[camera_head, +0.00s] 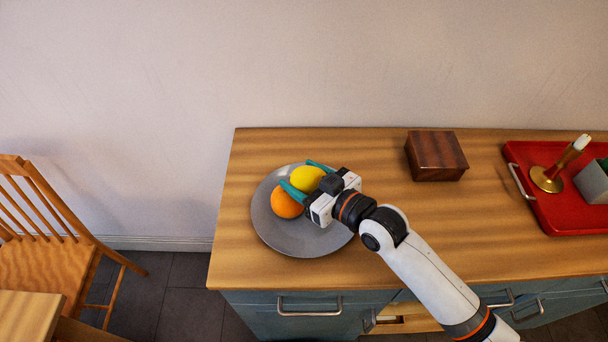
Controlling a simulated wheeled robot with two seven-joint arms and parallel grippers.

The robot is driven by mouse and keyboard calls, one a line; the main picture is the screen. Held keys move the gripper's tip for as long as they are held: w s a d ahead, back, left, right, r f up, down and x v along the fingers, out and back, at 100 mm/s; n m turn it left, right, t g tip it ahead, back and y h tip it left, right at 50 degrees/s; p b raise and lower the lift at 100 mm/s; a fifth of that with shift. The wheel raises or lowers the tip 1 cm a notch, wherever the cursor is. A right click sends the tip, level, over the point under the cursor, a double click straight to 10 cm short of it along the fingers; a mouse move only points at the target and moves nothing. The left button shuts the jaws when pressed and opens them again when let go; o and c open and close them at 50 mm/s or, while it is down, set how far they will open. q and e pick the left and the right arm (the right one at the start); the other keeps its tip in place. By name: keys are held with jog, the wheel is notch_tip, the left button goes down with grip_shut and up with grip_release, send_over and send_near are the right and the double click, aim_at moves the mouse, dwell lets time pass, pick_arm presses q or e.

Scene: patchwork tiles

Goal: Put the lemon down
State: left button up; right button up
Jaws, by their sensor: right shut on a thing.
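The yellow lemon (307,178) is between the teal fingers of my right gripper (300,176), over the grey plate (285,238). The gripper is shut on it. An orange (286,203) lies on the plate just below the lemon in the picture, close to the nearer finger. Whether the lemon touches the plate or the orange, I cannot tell. Part of the plate's right side is hidden by the gripper. My left gripper is not in view.
The plate is on a wooden cabinet top (460,230). A dark wooden box (436,155) stands at the back. A red tray (560,215) at the right holds a brass candlestick (548,178) and a grey container (593,182). A wooden chair (45,240) stands left.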

jog(key=shift+f, duration=0.2)
jog(key=o, duration=1)
jog(key=shift+r, duration=0.15)
jog(key=v, duration=0.8)
jog(key=r+b+v, duration=0.1)
jog(key=v, duration=0.3)
jog(key=shift+r, duration=0.1)
jog(key=shift+s, duration=0.1)
